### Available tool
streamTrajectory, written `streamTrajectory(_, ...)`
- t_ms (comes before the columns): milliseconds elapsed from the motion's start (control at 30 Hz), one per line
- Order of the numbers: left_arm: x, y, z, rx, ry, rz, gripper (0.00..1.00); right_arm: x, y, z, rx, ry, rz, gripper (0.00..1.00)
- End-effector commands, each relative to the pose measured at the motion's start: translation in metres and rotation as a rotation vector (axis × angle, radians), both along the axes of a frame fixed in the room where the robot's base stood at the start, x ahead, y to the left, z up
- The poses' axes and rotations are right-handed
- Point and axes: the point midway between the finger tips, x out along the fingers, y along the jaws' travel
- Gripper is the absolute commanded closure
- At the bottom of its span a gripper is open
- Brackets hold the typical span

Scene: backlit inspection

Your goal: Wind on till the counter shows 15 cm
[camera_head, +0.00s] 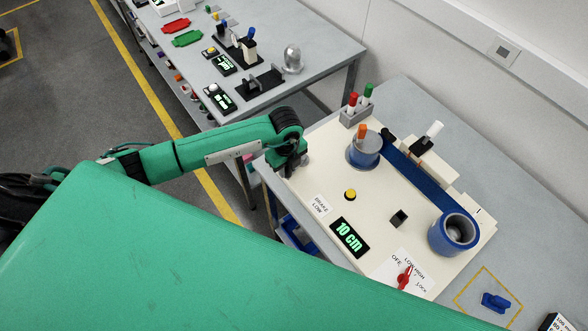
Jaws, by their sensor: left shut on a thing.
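The counter (349,237) is a black display reading "10 cm" in green on the cream board (305,186). A blue band (425,182) runs from a reel with an orange peg (362,131) at the upper left to a blue spool (455,232) at the lower right. A red switch (405,277) stands among OFF, LOW, HIGH and LOCK labels. My left gripper (290,166) is at the board's left edge, shut on a small grey part, mostly hidden, whose kind I cannot tell. It is left of the reel, apart from it. My right gripper is out of view.
A yellow button (350,194), a "BRAKE LOW" label (320,206) and a black block (398,217) are on the board. A pen holder (356,112) stands behind the reel. A blue piece (495,302) lies in a yellow outline. Another equipment table (325,45) is behind.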

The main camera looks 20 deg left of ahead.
Motion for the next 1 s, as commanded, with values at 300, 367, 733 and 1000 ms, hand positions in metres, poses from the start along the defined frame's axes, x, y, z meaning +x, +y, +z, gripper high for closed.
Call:
streamTrajectory(300,0.003,0.001,0.003,-0.005,-0.006,0.000,0.91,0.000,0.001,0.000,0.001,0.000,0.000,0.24)
streamTrajectory(367,0.003,0.002,0.003,-0.004,-0.007,0.000,0.91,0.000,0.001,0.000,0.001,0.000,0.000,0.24)
streamTrajectory(733,0.014,0.027,0.002,-0.003,-0.007,0.000,0.91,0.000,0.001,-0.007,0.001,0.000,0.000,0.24)
streamTrajectory(1000,0.014,0.027,0.002,-0.004,-0.006,-0.001,0.63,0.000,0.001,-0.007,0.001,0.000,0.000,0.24)
